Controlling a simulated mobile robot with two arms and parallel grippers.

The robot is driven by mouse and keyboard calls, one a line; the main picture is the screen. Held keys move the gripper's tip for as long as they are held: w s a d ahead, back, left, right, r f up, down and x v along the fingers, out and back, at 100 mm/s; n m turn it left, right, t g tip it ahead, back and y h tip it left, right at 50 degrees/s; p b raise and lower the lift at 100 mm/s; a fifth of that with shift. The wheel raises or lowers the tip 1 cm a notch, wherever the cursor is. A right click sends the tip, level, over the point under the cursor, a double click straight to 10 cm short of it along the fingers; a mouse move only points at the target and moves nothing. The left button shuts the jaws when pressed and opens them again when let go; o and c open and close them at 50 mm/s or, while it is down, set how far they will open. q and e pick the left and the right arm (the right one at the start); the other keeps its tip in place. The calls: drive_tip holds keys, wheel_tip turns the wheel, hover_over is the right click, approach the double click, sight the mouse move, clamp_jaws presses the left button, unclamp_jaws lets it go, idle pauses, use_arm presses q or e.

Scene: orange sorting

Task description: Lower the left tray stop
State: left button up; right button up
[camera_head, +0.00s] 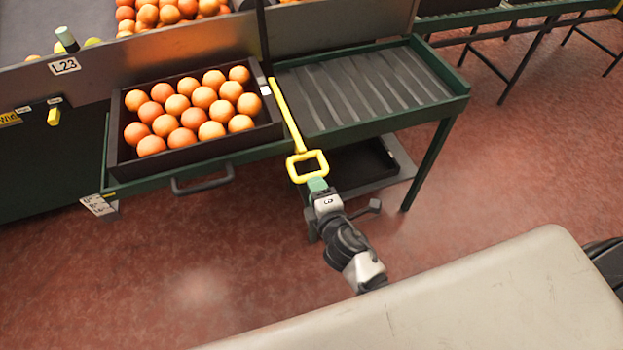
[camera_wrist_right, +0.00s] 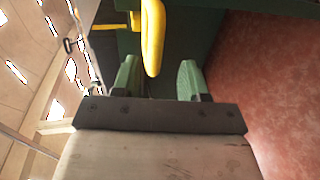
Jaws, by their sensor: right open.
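A yellow bar with a loop handle (camera_head: 322,160), which looks like the tray stop, runs along the right side of the orange-filled tray and slopes down over the table's front edge. My right gripper (camera_head: 316,184) is at the near end of the loop. In the right wrist view the yellow loop (camera_wrist_right: 153,40) lies ahead, in line with the gap between the green fingers of my right gripper (camera_wrist_right: 160,80). The fingers are apart, with space on both sides of the loop. Whether they touch it is unclear. My left gripper is not in view.
A dark tray (camera_head: 120,165) full of oranges sits at the left on the green table. The ribbed bay (camera_head: 350,95) to its right is empty. A dark handle (camera_head: 203,185) juts out below the tray. A small yellow knob (camera_head: 53,117) is at far left. Red floor lies in front.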

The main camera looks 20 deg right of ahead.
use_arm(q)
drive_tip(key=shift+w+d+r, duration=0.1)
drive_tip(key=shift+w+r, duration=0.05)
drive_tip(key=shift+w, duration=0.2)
use_arm(e)
drive_tip(key=v, duration=0.6)
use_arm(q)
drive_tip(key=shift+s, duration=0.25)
